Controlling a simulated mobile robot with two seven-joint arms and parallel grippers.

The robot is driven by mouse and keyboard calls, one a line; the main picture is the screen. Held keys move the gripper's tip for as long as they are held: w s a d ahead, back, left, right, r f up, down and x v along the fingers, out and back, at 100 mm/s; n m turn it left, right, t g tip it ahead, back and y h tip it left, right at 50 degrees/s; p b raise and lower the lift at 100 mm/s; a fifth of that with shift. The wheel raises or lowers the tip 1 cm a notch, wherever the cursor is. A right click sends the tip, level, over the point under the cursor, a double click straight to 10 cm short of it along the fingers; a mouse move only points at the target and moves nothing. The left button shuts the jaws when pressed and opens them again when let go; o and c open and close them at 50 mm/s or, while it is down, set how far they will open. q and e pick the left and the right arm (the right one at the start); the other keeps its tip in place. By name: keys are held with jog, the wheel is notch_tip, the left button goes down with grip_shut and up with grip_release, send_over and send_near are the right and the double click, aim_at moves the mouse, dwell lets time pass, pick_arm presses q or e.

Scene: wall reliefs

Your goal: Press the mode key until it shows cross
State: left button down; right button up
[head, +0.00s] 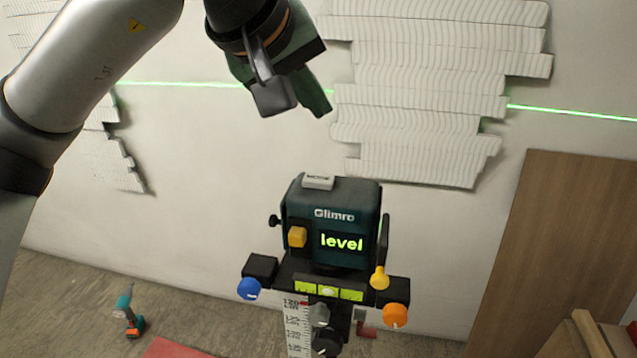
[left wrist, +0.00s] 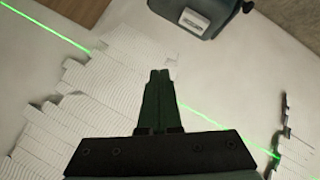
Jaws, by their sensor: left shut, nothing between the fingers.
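The laser level (head: 331,225) is a dark teal box on a black mount, and its screen (head: 342,242) reads "level" in green. A pale mode key (head: 318,182) sits on its top face. The top of the device and the key (left wrist: 194,22) also show at the upper edge of the left wrist view. My left gripper (head: 322,108) is above the device and apart from it, close to the wall in the picture. Its fingers (left wrist: 159,76) are shut together and empty. My right gripper is in neither view.
A single horizontal green laser line (head: 575,113) crosses the wall and its white ribbed reliefs (head: 430,85). Coloured knobs, blue (head: 249,288) and orange (head: 396,316), flank the mount. A brown board (head: 560,240) leans at right. A drill (head: 128,312) stands on the floor.

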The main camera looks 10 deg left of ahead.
aim_at(316, 182)
pick_arm(q)
notch_tip(316, 182, down, 7)
jog(key=b, duration=0.5)
jog(key=shift+f, duration=0.1)
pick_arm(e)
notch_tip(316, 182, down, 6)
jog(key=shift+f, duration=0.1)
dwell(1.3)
pick_arm(q)
jog(key=shift+f+b, duration=0.45)
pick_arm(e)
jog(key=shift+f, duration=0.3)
pick_arm(q)
jog(key=shift+f+b, duration=0.4)
jog(key=shift+f, duration=0.1)
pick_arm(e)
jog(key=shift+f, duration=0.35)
pick_arm(q)
jog(key=shift+r, duration=0.1)
jog(key=shift+r+p, duration=0.8)
jog(key=shift+r, duration=0.05)
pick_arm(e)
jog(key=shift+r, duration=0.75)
pick_arm(q)
notch_tip(316, 182, up, 5)
jog(key=p, duration=0.4)
jog(key=shift+r, duration=0.1)
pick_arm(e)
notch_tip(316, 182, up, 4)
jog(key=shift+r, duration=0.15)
